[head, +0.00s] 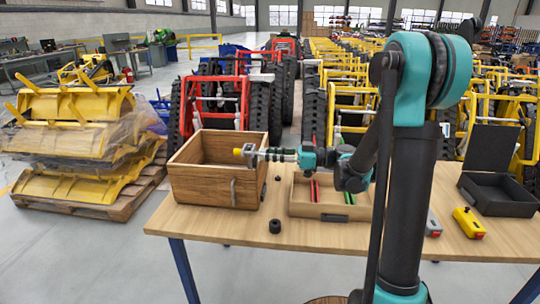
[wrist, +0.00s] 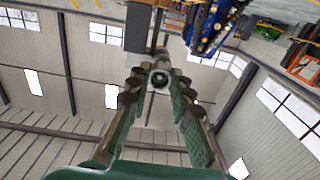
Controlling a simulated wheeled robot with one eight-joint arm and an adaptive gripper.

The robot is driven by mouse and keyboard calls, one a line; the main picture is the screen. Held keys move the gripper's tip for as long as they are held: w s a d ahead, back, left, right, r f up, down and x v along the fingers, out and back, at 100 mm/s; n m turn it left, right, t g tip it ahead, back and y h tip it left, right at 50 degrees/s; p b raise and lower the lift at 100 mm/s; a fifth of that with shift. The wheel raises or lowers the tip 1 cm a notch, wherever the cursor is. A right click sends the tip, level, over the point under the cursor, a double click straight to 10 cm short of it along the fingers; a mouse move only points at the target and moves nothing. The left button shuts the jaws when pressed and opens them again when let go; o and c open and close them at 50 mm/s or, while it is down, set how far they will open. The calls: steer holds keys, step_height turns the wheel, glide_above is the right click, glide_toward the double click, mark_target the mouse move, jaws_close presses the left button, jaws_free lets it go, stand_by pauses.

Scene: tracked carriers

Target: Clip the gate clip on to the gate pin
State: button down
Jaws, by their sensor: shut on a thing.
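My gripper (head: 268,155) points left above the table, level with the rim of the wooden box (head: 205,190) and near its right side. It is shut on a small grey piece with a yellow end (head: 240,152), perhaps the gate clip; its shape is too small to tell. In the wrist view my gripper's green fingers (wrist: 160,90) close around a dark round part with a pale centre (wrist: 160,78). A grey upright fitting (head: 233,191) is on the box's front. I cannot tell whether it is the gate pin. No contact between the held piece and the box is clear.
A shallow wooden tray (head: 330,212) with red and green strips stands right of the box. An open black case (head: 500,203) and a yellow control box (head: 468,222) are at the right. The table's front is mostly clear.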

steer(key=c, duration=1.3)
jaws_free()
steer(key=d, duration=1.2)
steer(key=s+f+m+t+h, duration=0.2)
steer(key=s+f+m+h, duration=0.75)
steer(key=f, duration=0.25)
steer(key=s+d+f+m+h, duration=0.2)
steer(key=s+d, duration=0.1)
steer(key=d, duration=0.2)
steer(key=s+d+f+m+t+h, duration=0.1)
steer(key=s+d+f+m+h, duration=0.2)
steer(key=d, duration=0.1)
steer(key=s+d+f+m+h, duration=0.3)
steer(key=d, duration=0.2)
steer(key=shift+s+d+t+h, duration=0.25)
steer(key=shift+s+d+t, duration=0.05)
steer(key=shift+s, duration=0.1)
